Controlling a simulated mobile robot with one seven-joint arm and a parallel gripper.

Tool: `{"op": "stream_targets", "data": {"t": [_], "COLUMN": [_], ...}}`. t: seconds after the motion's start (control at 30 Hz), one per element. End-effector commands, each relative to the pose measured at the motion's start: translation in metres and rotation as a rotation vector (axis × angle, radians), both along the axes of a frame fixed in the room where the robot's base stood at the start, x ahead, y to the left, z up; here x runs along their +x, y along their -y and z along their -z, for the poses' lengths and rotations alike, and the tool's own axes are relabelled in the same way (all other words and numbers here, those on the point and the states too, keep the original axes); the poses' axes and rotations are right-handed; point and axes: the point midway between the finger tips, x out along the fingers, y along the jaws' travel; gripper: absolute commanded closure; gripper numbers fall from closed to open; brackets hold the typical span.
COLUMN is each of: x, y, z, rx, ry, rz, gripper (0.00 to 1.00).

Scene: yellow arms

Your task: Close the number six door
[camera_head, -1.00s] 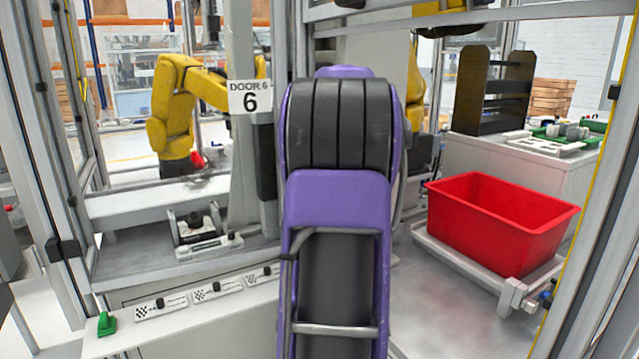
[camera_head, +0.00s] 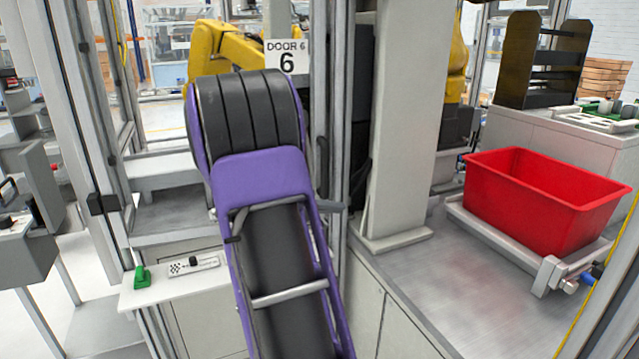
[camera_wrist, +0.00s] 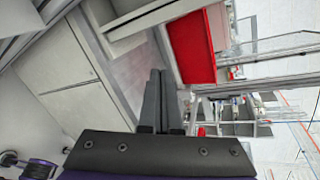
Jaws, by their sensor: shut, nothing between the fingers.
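The number six door carries a white "DOOR 6" sign (camera_head: 287,57) near the middle of the head view. A tall metal frame post (camera_head: 342,130) stands just right of the sign. My purple and black arm covers much of the opening below the sign, so I cannot tell how far the door stands open. My gripper (camera_wrist: 159,74) shows in the wrist view with its two grey fingers together and empty. It points toward the red bin (camera_wrist: 192,45) and is apart from it. The gripper is hidden in the head view.
The red bin (camera_head: 545,200) sits on a metal stand at the right. A wide grey pillar (camera_head: 405,120) rises right of the door post. A yellow robot arm (camera_head: 228,48) is behind the frame. A ledge with a green switch (camera_head: 141,277) is at lower left.

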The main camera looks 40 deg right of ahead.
Motion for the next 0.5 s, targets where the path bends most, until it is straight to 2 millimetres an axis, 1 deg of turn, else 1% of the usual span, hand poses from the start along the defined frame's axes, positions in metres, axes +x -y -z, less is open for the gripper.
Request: {"op": "stream_targets", "data": {"t": [0.03,0.1,0.23,0.37,0.43,0.5], "x": [0.013,0.03,0.056,0.07,0.073,0.073], "y": [-0.011,-0.022,-0.043,-0.055,-0.054,-0.049], "z": [0.001,-0.004,-0.011,-0.014,-0.014,-0.015], "rx": [-0.047,-0.114,-0.217,-0.273,-0.284,-0.286], "ry": [-0.107,-0.236,-0.404,-0.483,-0.498,-0.5], "rz": [-0.094,-0.205,-0.356,-0.428,-0.44,-0.441], "gripper": [1.0,1.0,1.0,1.0,1.0,1.0]}}
